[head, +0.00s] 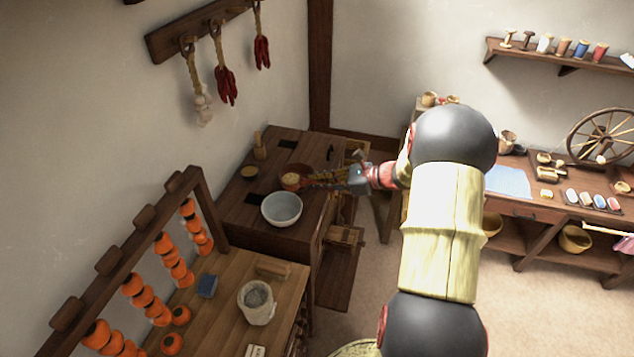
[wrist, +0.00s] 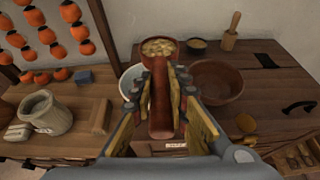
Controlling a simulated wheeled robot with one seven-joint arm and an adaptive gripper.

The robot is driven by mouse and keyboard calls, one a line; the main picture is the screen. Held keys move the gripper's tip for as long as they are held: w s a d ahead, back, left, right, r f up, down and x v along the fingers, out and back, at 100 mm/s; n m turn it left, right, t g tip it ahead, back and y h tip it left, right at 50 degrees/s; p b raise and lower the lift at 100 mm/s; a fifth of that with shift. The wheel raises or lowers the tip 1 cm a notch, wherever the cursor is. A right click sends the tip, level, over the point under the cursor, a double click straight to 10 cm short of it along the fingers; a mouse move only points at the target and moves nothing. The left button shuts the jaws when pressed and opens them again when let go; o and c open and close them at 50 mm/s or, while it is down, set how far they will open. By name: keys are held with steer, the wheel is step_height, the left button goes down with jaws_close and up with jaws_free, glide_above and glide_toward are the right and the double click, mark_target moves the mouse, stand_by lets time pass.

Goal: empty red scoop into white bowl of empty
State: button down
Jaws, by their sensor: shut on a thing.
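My gripper (head: 318,180) is shut on the handle of the red scoop (wrist: 161,118), which points away from me in the wrist view. The scoop's cup (wrist: 160,62) is level and holds pale yellow-brown pieces. In the head view this filled cup (head: 291,181) shows just behind the white bowl (head: 281,222). The white bowl stands on the dark chest and looks empty inside in the head view. In the wrist view the white bowl (wrist: 125,83) is partly hidden behind my gripper (wrist: 162,80), left of the scoop. The scoop's height above the chest is hard to judge.
A brown bowl (wrist: 215,97) stands right of the scoop on the dark chest (head: 245,215). A small filled dish (wrist: 197,46) and a wooden pestle (wrist: 230,32) stand behind.

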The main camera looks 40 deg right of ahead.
steer(key=shift+a+f+n+g+h+b, duration=0.2)
steer(key=shift+f+h+b, duration=0.15)
steer(key=shift+f+b, duration=0.3)
steer(key=shift+a+f+n+g+h+b, duration=0.1)
steer(key=shift+f+n+h+b, duration=0.1)
steer(key=shift+f+h+b, duration=0.3)
steer(key=shift+f, duration=0.2)
steer(key=shift+d+y+p, duration=0.15)
steer(key=shift+y+p, duration=0.2)
steer(key=shift+d, duration=0.1)
